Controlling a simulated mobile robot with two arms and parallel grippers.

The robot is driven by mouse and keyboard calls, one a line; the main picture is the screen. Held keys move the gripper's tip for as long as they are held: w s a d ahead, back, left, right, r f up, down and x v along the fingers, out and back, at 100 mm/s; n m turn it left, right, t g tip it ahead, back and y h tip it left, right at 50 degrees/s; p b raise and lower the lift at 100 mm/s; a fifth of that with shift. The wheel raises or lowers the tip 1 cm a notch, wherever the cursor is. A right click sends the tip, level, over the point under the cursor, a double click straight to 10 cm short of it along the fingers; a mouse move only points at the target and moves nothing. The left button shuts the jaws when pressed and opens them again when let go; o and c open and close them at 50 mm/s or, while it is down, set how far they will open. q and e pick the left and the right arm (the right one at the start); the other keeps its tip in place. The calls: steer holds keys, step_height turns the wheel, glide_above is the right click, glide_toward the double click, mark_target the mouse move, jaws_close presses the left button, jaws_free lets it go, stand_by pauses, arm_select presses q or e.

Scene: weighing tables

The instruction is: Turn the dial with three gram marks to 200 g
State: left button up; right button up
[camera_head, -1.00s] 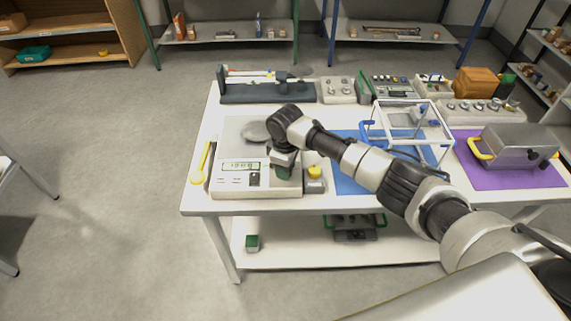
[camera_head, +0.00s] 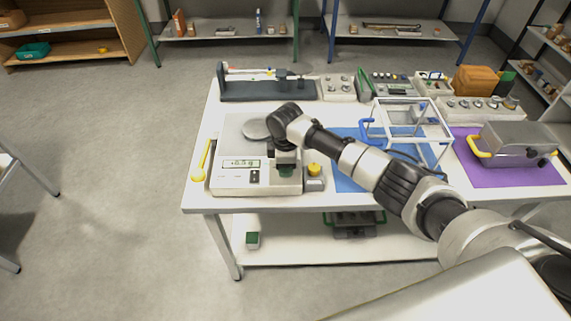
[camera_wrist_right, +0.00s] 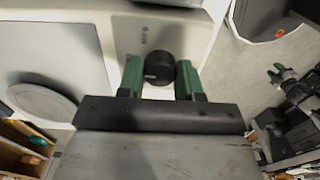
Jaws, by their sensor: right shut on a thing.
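The dial (camera_wrist_right: 158,68) is a round black knob on the white front panel of the balance (camera_head: 232,181), with a light mark near its lower left in the right wrist view. Faint marks show on the panel above it, too small to read. My right gripper (camera_wrist_right: 159,66) has its green fingers on either side of the dial and is shut on it. In the head view this gripper (camera_head: 287,166) is over the right part of the balance and hides the dial. My left gripper is not in view.
A round pan (camera_head: 256,128) is on the balance behind the display. A yellow-topped block (camera_head: 314,171) stands close to its right, and a yellow-ended tool (camera_head: 203,160) lies to its left. A white-framed case (camera_head: 400,104) stands on the table further right.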

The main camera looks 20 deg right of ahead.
steer(key=o, duration=0.9)
steer(key=shift+r, duration=0.1)
step_height(320, 180, up, 11)
steer(key=shift+f+b, duration=0.2)
steer(key=shift+b, duration=0.5)
